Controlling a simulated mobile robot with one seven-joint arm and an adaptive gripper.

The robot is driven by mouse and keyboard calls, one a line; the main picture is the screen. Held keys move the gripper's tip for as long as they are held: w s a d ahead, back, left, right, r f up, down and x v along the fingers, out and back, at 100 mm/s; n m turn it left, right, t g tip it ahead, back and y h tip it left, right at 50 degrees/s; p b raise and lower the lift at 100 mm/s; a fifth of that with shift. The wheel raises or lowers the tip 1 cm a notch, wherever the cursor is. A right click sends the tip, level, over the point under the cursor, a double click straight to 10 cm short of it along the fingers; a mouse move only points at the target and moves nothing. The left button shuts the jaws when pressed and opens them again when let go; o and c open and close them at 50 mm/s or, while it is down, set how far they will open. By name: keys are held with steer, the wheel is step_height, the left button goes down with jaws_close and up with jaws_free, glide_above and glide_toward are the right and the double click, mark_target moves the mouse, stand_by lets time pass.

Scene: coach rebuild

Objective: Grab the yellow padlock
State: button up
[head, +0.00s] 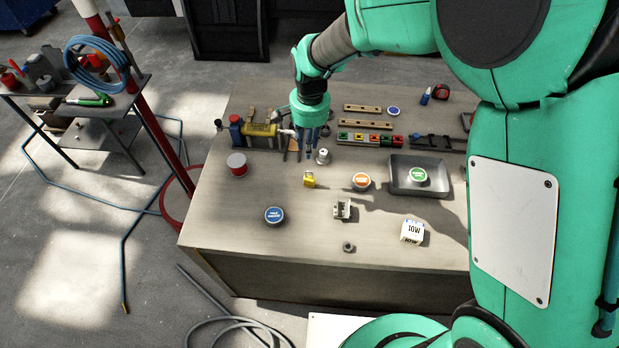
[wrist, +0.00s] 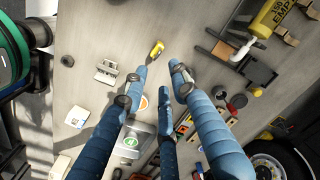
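The yellow padlock (head: 309,181) stands on the workbench (head: 225,215), left of the middle, apart from other things. In the wrist view the padlock (wrist: 155,50) shows just beyond the fingertips, near the top centre. My gripper (head: 305,150) hangs over the bench behind the padlock, fingers pointing down. In the wrist view its blue fingers (wrist: 158,76) are spread apart with nothing between them. My gripper is not touching the padlock.
A small metal cylinder (head: 323,156) stands close beside my fingers. An orange-topped tin (head: 361,181), a metal bracket (head: 342,210) and a blue-topped tin (head: 274,215) surround the padlock with gaps.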

steer(key=shift+f, duration=0.15)
glide_above(309, 178)
steer(key=shift+a+f, duration=0.2)
steer(key=shift+f, duration=1.9)
steer(key=shift+a+f, duration=0.2)
steer(key=shift+f, duration=1.9)
steer(key=shift+w+a+f+b, duration=0.1)
steer(key=shift+f+b, duration=0.2)
steer(key=shift+f, duration=2.3)
steer(key=shift+c, duration=0.6)
jaws_close()
